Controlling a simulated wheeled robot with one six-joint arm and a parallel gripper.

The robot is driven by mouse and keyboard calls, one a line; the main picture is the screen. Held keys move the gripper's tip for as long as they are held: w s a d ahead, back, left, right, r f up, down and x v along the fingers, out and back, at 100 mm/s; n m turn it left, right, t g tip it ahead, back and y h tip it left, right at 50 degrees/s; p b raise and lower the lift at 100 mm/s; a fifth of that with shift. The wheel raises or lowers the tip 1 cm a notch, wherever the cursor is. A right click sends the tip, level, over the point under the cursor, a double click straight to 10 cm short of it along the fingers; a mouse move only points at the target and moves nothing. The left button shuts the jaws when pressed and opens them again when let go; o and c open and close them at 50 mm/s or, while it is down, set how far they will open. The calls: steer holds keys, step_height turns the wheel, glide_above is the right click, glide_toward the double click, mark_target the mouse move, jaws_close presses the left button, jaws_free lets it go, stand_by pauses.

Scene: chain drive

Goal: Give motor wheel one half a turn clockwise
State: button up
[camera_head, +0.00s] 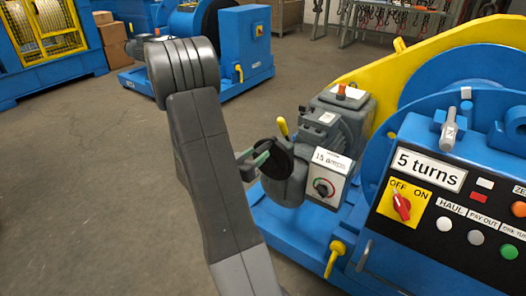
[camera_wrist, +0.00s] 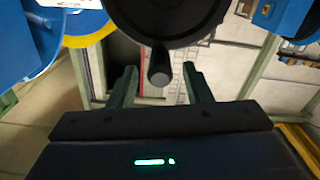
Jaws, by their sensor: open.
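The black motor wheel (camera_head: 275,160) sits on the end of the grey motor (camera_head: 325,133), partly hidden behind my arm and gripper. My gripper (camera_head: 264,156) is open, with its green fingers close to the wheel. In the wrist view the wheel (camera_wrist: 168,12) fills the top middle, and its short black handle (camera_wrist: 160,66) points down toward my gripper (camera_wrist: 161,84). The handle's end shows between the two fingers, with a gap on each side. I cannot tell how deep it sits between them.
A box labelled 15 amps (camera_head: 325,181) with a knob stands right beside the wheel. The blue console (camera_head: 440,215) reads 5 turns and its red-handled switch (camera_head: 401,204) points toward OFF. A yellow lever (camera_head: 334,258) stands below. Open floor (camera_head: 85,190) lies left.

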mark_target(263, 149)
steer(key=shift+x, duration=2.15)
steer(key=shift+c, duration=0.5)
steer(key=shift+b, duration=0.3)
jaws_close()
